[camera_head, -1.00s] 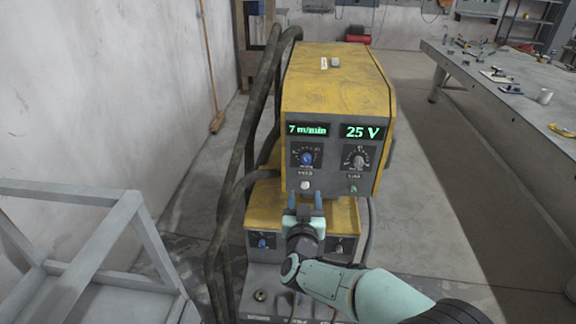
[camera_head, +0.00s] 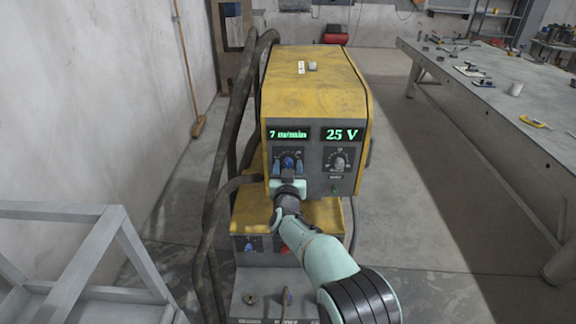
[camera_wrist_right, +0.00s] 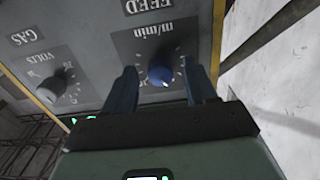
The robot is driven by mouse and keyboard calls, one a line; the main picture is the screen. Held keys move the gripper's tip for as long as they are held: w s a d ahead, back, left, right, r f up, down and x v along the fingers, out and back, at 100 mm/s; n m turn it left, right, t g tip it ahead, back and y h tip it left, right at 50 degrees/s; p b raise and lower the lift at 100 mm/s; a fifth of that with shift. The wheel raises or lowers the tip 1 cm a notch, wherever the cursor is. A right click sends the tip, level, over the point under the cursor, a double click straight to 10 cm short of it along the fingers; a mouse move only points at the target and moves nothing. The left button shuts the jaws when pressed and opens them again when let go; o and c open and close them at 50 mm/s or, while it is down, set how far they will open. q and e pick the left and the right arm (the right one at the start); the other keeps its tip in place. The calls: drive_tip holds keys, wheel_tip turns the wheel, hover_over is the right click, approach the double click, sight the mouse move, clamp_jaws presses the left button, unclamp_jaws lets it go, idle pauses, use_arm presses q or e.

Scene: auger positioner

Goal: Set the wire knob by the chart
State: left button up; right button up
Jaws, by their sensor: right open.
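The yellow welding machine (camera_head: 310,85) stands in the middle of the head view. Its left display (camera_head: 288,134) reads 7 m/min and its right display (camera_head: 341,135) reads 25 V. The blue wire knob (camera_head: 288,162) sits under the left display. It also shows in the right wrist view (camera_wrist_right: 160,75), below the m/min label. My right gripper (camera_head: 288,168) is open, with its blue fingers (camera_wrist_right: 163,85) on either side of the knob; contact cannot be told. The grey volts knob (camera_head: 340,163) is to the right. No chart can be made out. My left gripper is not in view.
Dark hoses (camera_head: 238,120) hang along the machine's left side. A grey metal frame (camera_head: 75,255) stands at the lower left. A workbench (camera_head: 490,105) with small tools stands at the right. The floor between machine and bench is clear.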

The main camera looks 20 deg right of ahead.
drive_tip(key=shift+w, duration=0.3)
drive_tip(key=c, duration=1.1)
drive_tip(key=shift+o, duration=0.2)
drive_tip(key=shift+d, duration=0.1)
